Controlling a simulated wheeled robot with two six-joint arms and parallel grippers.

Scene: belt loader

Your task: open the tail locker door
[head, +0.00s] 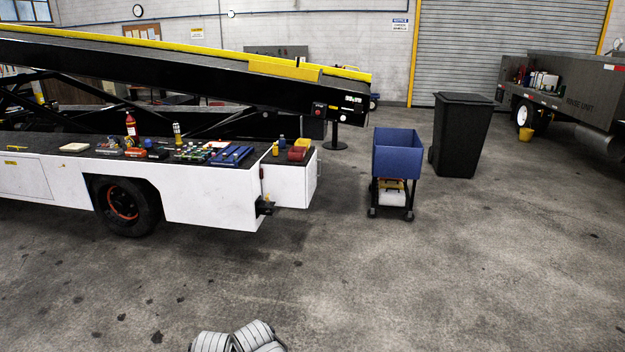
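The white belt loader (210,199) stands at the left, its side facing me. At its right-hand end is a white box-shaped section (291,186) that looks like the tail locker. Another flat panel (27,178) with a small yellow label or handle is on the loader's side at the far left.
A blue cart (397,153) and a black wheeled bin (461,135) stand right of the tail. The concrete floor (400,285) in front is clear.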

